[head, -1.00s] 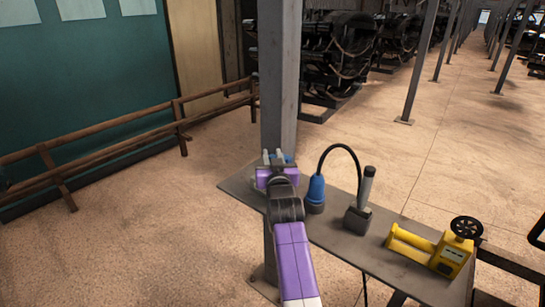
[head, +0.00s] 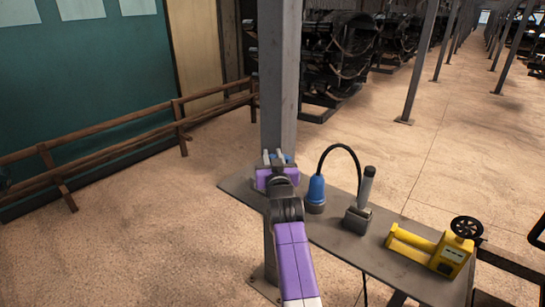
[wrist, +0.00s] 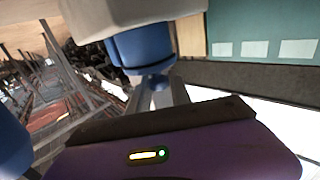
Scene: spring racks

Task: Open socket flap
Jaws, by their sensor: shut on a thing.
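The socket shows in the wrist view as a grey housing (wrist: 130,12) with a blue round flap (wrist: 143,46) on its underside in the picture. A small blue tab (wrist: 154,82) sticks out from the flap. My gripper (wrist: 158,92) is at this tab, its grey fingers closed on it. In the head view my purple gripper (head: 275,157) is in front of the grey post, with a bit of blue flap (head: 288,158) beside its fingertips. The arm hides most of the socket there. I cannot tell how far the flap is swung.
A grey table (head: 330,236) spreads to the right of my arm. On it stand a blue plug (head: 316,192) with a black cable, a grey handled tool (head: 360,208) and a yellow device (head: 430,247). A grey post (head: 280,80) rises behind the gripper. Floor at left is open.

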